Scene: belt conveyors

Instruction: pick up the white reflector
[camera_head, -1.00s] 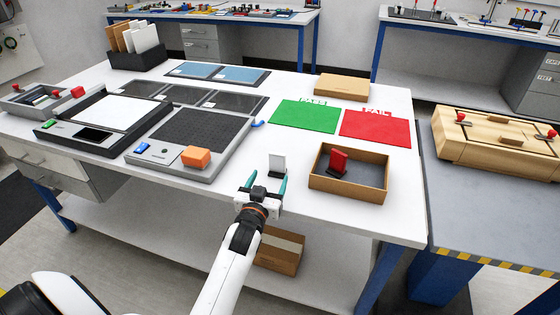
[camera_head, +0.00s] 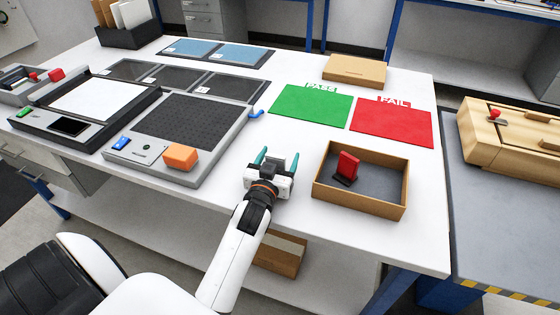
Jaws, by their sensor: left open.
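My left gripper (camera_head: 277,160) has two teal fingers spread apart, just left of the brown open box. It is low over the white table near its front edge. I cannot clearly make out the white reflector in this view. A small grey patch between the fingers may be part of it, but the gripper and the white tabletop hide its outline. A red reflector (camera_head: 347,165) on a dark base stands inside the brown box (camera_head: 358,205). My right gripper is out of view.
A grey tester with an orange block (camera_head: 181,157) lies left of the gripper. A green PASS mat (camera_head: 310,106) and a red FAIL mat (camera_head: 392,124) lie behind. A closed cardboard box (camera_head: 355,71) is farther back. Bare white table (camera_head: 240,150) lies between the tester and gripper.

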